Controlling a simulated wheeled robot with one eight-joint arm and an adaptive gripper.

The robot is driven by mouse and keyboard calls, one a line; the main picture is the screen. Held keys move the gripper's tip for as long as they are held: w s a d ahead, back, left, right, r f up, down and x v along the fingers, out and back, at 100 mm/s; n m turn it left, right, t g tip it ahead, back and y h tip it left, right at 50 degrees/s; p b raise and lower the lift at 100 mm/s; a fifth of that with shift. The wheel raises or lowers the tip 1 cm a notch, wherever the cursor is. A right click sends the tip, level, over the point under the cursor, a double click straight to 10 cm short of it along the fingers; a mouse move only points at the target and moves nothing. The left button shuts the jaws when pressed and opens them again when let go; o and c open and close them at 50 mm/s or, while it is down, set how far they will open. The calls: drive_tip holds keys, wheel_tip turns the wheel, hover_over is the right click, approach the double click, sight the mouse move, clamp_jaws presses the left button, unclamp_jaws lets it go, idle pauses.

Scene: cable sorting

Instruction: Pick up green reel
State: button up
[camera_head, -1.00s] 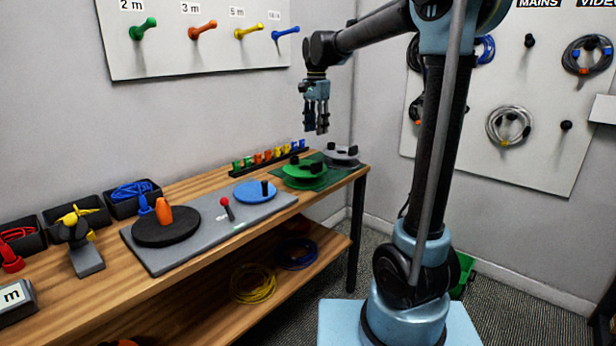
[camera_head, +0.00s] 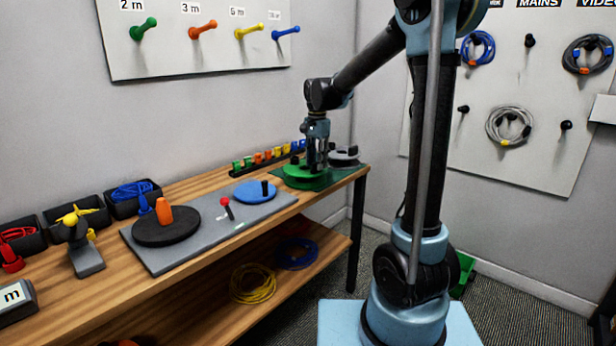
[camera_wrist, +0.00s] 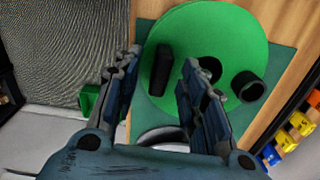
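The green reel (camera_head: 304,179) lies flat on a dark green mat (camera_head: 334,183) at the far right end of the wooden bench. In the wrist view the reel's green disc (camera_wrist: 215,35) carries an upright black handle (camera_wrist: 160,70), a dark center hole and a black knob (camera_wrist: 248,86). My gripper (camera_head: 317,167) points down over the reel. In the wrist view my gripper (camera_wrist: 160,62) has its two fingers apart, one on each side of the black handle, with a visible gap. I cannot tell how far the fingertips are above the disc.
A grey reel (camera_head: 344,155) stands just behind the green one. A rack of colored clips (camera_head: 262,158) runs along the wall side. A blue disc (camera_head: 255,190) sits on a grey board to the left. The bench's right edge is close by.

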drive_tip(key=shift+f, duration=0.9)
clamp_jaws()
wheel_tip(320, 180, up, 10)
drive_tip(key=shift+r, duration=0.1)
